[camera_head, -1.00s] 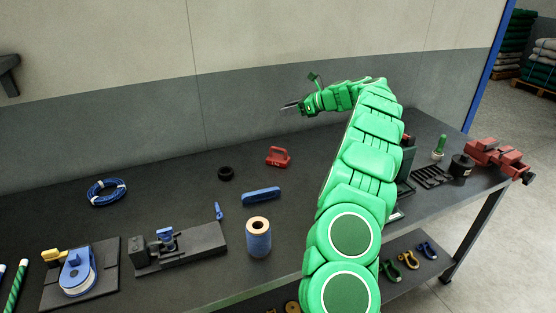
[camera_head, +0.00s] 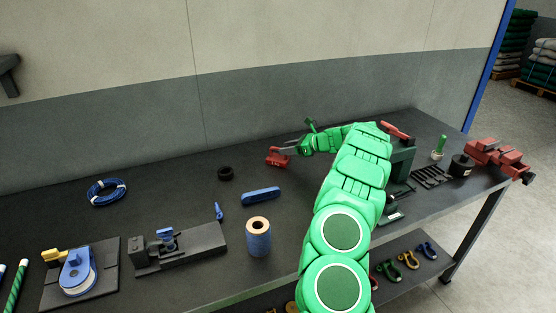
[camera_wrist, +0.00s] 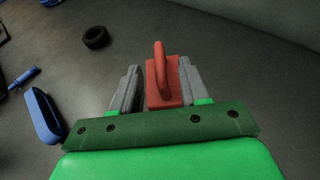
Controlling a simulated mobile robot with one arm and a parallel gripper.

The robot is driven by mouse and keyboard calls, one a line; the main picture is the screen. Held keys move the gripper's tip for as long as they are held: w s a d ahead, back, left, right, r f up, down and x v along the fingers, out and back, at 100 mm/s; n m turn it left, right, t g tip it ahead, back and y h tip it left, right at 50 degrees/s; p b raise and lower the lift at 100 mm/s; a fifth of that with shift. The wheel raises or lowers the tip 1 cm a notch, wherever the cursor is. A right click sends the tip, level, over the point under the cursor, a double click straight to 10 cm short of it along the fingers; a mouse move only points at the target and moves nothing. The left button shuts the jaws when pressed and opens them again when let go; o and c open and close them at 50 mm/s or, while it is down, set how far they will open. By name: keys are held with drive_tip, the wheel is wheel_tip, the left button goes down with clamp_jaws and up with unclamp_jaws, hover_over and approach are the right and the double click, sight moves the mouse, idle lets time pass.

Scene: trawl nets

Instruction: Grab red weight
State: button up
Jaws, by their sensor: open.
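The red weight (camera_head: 275,159) sits on the dark workbench (camera_head: 180,185) towards the back wall, and its raised handle faces up. In the wrist view the red weight (camera_wrist: 160,80) lies ahead, between the two grey fingers. My gripper (camera_head: 286,152) is low at the weight's right side in the head view. In the wrist view my gripper (camera_wrist: 155,88) is open, with one finger on each side of the weight. A thin gap shows on the left; I cannot tell whether the right finger touches it.
A black ring (camera_head: 225,174) and a blue handle-like piece (camera_head: 261,196) lie near the weight. A blue spool (camera_head: 258,237) stands nearer the front edge. A red vise (camera_head: 497,158) is at the right end. The bench left of the black ring is mostly clear.

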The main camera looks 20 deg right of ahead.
sight(278, 155)
drive_tip(key=shift+x, duration=2.35)
drive_tip(key=shift+f, duration=0.1)
drive_tip(key=shift+c, duration=0.2)
clamp_jaws()
